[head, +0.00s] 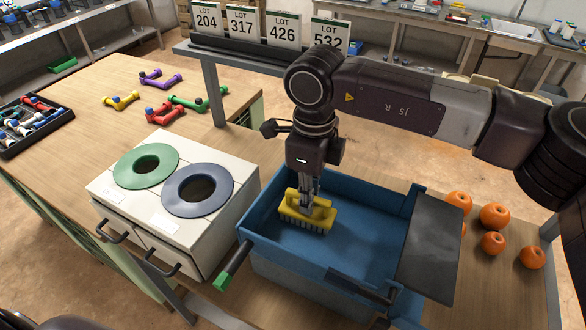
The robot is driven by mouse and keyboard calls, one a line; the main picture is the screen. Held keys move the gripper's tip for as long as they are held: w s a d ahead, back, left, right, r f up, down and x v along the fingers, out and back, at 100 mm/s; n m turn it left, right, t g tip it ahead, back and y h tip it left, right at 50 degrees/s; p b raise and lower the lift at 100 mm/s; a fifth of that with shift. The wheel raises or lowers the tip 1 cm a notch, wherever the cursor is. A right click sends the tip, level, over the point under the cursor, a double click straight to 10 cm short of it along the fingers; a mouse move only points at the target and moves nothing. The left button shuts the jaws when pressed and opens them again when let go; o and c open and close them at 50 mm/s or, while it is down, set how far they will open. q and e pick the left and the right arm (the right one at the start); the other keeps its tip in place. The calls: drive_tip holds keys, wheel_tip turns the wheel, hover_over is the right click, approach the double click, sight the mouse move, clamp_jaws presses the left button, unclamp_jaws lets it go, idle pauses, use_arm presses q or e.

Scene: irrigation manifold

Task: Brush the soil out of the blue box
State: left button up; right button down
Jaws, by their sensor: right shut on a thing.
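The blue box (262,262) stands on the workbench in the middle of the head view, open at the top. My right gripper (309,197) points down into it and is shut on a yellow brush (290,211). The brush's bristles face down at the box floor, in the left-middle part of the box. I cannot tell whether they touch the floor. No soil can be made out on the visible blue floor; part is hidden behind the gripper and brush. A dark flat plate (431,245) covers the box's right end. My left gripper is not in view.
A green-tipped handle (224,281) juts from the box's front left. Left stands a white cabinet (128,205) with green and blue rings on top. Several orange fruits (494,216) lie right of the box. LOT cards (283,30) stand on a shelf behind.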

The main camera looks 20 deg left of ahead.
drive_tip(key=shift+w+a+r+p, duration=0.2)
drive_tip(key=shift+a+r, duration=0.1)
drive_tip(key=shift+r, duration=0.25)
drive_tip(key=shift+w+a+r+p, duration=0.15)
drive_tip(key=shift+a+r, duration=0.15)
drive_tip(key=shift+r, duration=0.2)
drive_tip(key=shift+s+d+r, duration=0.1)
drive_tip(key=shift+s+r, duration=0.1)
drive_tip(key=shift+r, duration=0.15)
drive_tip(key=r, duration=0.1)
drive_tip(key=r+p, duration=0.1)
drive_tip(key=shift+s+d+r, duration=0.15)
drive_tip(key=shift+d+r, duration=0.15)
drive_tip(key=shift+d, duration=0.1)
drive_tip(key=shift+a+r+p, duration=0.15)
drive_tip(key=shift+r+p, duration=0.2)
drive_tip(key=shift+r, duration=1.05)
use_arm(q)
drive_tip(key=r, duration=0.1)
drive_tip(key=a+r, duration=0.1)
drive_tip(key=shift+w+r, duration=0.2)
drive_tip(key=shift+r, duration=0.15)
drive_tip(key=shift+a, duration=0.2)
